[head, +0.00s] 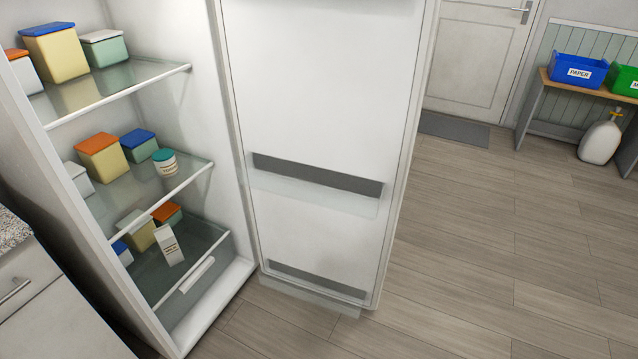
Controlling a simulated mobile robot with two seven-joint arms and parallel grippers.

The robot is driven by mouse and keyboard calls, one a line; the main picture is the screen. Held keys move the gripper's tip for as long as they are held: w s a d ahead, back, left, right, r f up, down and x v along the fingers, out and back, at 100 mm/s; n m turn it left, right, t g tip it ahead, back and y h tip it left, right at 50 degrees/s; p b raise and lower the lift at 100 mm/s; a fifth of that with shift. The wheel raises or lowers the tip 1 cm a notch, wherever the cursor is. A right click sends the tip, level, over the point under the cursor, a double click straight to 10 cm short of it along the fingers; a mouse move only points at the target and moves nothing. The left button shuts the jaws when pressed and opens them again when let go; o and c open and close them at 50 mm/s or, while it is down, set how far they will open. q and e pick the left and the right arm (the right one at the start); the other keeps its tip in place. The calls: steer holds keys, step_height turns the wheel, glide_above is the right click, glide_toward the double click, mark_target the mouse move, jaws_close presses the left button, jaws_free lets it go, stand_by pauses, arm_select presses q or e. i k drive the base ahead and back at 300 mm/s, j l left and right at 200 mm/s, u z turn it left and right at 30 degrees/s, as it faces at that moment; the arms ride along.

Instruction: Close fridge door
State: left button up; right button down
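The fridge door (318,110) stands wide open in the middle of the head view, its white inner side facing me. It has clear bins with dark grey strips low down. It hinges beside the right wall of the open fridge (222,295) at the left. Inside, glass shelves (145,185) hold several lidded boxes, a small round tub (165,162) and a white carton (168,245). The door's handle and outer face are hidden. Neither of my grippers is in view.
A drawer cabinet (50,310) with a stone top stands at the lower left, close to the fridge. Wood floor (490,240) is clear right of the door. At the back are a room door (475,50), a grey mat (453,130), and a bench with a blue bin (578,72).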

mark_target(326, 97)
steer(key=k+j+u, duration=0.1)
steer(key=k+u, duration=0.4)
steer(key=l+u, duration=0.15)
steer(key=u, duration=2.15)
steer(key=k+l, duration=0.15)
steer(key=l, duration=0.3)
steer(key=k+l, duration=0.15)
steer(key=l, duration=0.35)
steer(key=k+l, duration=0.15)
steer(key=l, duration=0.3)
steer(key=k+l, duration=0.15)
steer(key=l, duration=0.3)
steer(key=k+l, duration=0.15)
steer(key=l, duration=0.35)
steer(key=k+l, duration=0.15)
steer(key=l, duration=0.3)
steer(key=k+l, duration=0.15)
steer(key=l, duration=0.3)
steer(key=k+l, duration=0.15)
steer(key=l, duration=0.35)
